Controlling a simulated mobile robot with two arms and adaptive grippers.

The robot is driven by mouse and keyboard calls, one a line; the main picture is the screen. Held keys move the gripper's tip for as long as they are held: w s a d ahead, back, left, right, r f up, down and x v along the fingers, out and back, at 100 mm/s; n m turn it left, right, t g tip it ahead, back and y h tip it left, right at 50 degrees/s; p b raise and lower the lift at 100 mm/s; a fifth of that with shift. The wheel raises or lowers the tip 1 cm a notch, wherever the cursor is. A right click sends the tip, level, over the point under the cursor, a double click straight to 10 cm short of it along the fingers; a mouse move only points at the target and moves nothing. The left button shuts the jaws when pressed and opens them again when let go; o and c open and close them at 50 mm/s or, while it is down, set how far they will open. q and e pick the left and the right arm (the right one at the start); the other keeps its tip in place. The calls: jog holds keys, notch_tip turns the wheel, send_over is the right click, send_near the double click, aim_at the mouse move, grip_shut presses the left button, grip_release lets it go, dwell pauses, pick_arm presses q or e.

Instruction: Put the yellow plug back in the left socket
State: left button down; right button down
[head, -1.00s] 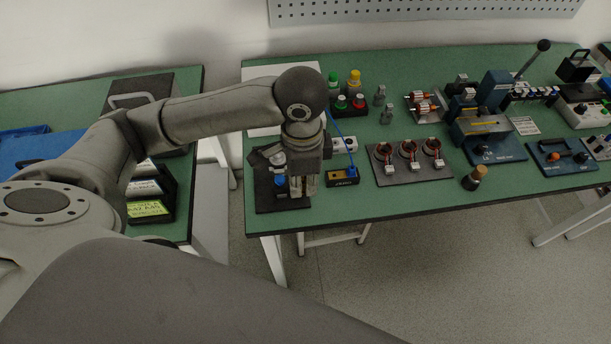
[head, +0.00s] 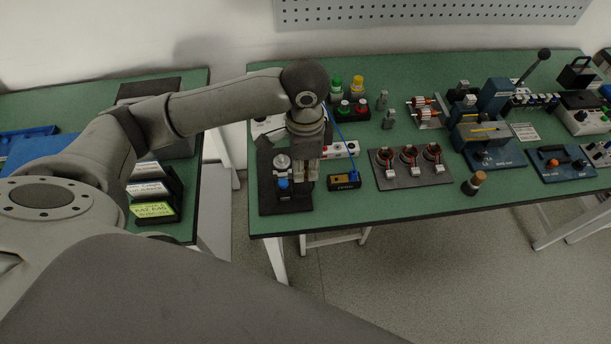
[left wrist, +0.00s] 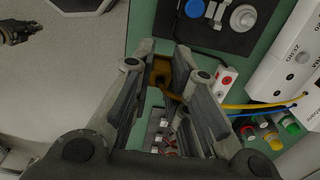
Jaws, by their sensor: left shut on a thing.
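My left gripper (head: 307,186) points down over the near left part of the bench, just left of the small black box (head: 344,187) with a yellow face. In the left wrist view the gripper (left wrist: 162,72) is shut on the yellow plug (left wrist: 160,71), which shows orange-brown between the fingertips. Its yellow cable (left wrist: 238,107) runs right towards a white instrument. A blue plug (head: 353,175) sits at the right end of the box. The left socket cannot be made out clearly. A dark shape at the left wrist view's upper left looks like my right gripper (left wrist: 20,31); its jaws are unclear.
A black board (head: 268,201) with a silver and a blue knob lies left of the gripper. A plate with several copper stators (head: 411,180) lies right of the box. A white strip (head: 342,150) and the blue cable (head: 334,128) are behind. The bench's front edge is close.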

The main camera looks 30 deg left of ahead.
pick_arm(q)
jog(key=w+a+b, duration=0.2)
jog(key=w+a, duration=0.5)
jog(key=w, duration=0.5)
jog(key=w+a+b, duration=0.2)
jog(key=w+a, duration=0.5)
jog(key=w, duration=0.6)
jog(key=shift+w+b, duration=0.2)
jog(key=shift+b, duration=0.1)
jog(key=shift+f+b, duration=1.9)
jog(key=shift+f, duration=2.55)
